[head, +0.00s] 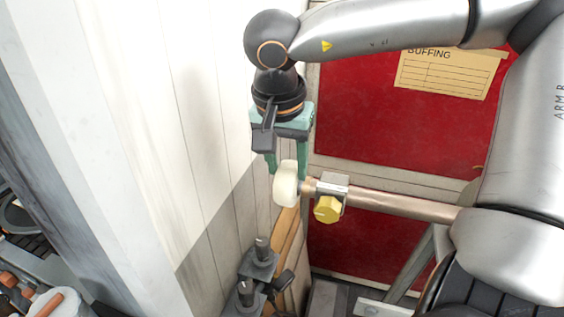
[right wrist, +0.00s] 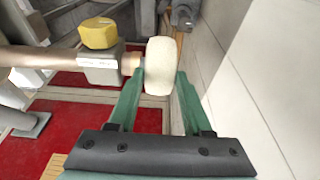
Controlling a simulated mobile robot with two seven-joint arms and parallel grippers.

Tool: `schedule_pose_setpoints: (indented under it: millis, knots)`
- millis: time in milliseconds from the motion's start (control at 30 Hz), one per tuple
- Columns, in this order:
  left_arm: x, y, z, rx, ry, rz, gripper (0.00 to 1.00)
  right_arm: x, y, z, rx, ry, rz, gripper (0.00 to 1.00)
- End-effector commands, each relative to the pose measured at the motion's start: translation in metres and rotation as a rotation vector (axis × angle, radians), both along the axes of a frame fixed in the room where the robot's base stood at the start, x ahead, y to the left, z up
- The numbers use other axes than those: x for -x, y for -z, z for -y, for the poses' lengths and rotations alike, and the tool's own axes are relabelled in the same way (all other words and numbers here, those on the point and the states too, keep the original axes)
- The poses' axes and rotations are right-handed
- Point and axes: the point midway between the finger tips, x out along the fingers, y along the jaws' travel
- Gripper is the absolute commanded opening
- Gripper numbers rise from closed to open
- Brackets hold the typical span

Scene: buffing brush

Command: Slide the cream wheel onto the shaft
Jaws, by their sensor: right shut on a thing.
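The cream wheel (head: 286,184) is held on edge between the green fingers of my right gripper (head: 285,167). In the right wrist view the wheel (right wrist: 161,66) sits between the two fingertips (right wrist: 160,76). The shaft (head: 400,204) is a long copper-grey bar, lying level and coming from the right. A metal block with a yellow knob (head: 327,209) sits around it near its left end. The narrow shaft end (right wrist: 131,62) meets or nearly meets the wheel's face; I cannot tell whether it has entered the bore. My left gripper is not in view.
A white wall (head: 190,110) stands close left of the wheel. Red panels (head: 360,130) with a yellow buffing card (head: 448,72) lie behind. Black fixtures (head: 257,262) and a wooden board (head: 287,245) are below. Loose parts (head: 45,300) lie at the lower left.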

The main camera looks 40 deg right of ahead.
Motion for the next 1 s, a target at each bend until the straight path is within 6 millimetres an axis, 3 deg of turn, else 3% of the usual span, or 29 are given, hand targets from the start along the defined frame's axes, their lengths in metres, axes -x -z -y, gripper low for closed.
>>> schedule_pose_setpoints:
  millis: [1000]
  knots:
    - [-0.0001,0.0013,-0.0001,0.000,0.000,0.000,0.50,0.0062,0.0000,0.0033,0.001,0.000,0.000,0.00]
